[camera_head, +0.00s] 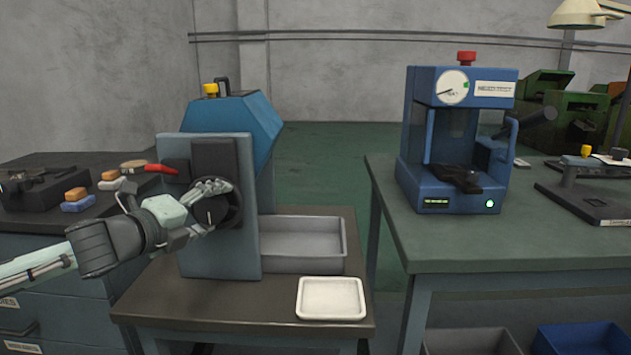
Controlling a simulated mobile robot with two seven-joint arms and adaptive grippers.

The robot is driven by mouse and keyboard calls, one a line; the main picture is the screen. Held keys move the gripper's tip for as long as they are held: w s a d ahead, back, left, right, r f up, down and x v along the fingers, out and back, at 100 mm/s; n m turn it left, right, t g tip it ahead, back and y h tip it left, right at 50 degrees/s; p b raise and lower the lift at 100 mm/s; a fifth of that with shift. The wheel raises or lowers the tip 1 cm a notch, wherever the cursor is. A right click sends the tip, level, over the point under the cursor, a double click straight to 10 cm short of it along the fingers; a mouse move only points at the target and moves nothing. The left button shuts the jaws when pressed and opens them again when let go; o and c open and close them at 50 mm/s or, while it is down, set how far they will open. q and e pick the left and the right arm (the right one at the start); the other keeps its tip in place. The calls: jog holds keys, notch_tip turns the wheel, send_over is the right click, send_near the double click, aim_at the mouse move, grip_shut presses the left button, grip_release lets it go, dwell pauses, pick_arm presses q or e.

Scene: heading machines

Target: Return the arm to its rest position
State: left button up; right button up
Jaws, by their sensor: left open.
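My left gripper (212,207) is in front of the blue and grey heading machine (222,250). Its fingers are spread around or just before the round black knob (228,212) on the machine's front; I cannot tell whether they touch it. The gripper is open, and no loose object shows between its fingers. My left arm comes in from the left edge, low over the dark stand. A red handle (160,169) sticks out to the left of the machine's face, above the gripper. My right gripper is not in view.
A grey tray (345,250) and a white tray (331,299) sit right of the machine. A blue press (460,200) stands on the right bench (440,235). The left bench holds several small blocks, including an orange one (76,194), near my arm. Floor shows between the benches.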

pick_arm(q)
jog(key=n+t+h, duration=0.1)
jog(key=n, duration=0.3)
jog(key=shift+f, duration=0.15)
jog(key=n+t, duration=0.1)
jog(key=n, duration=0.1)
jog(key=n+t, duration=0.1)
jog(key=n, duration=0.2)
jog(key=shift+h, duration=0.3)
jog(key=shift+n+t, duration=0.4)
jog(key=shift+n, duration=0.8)
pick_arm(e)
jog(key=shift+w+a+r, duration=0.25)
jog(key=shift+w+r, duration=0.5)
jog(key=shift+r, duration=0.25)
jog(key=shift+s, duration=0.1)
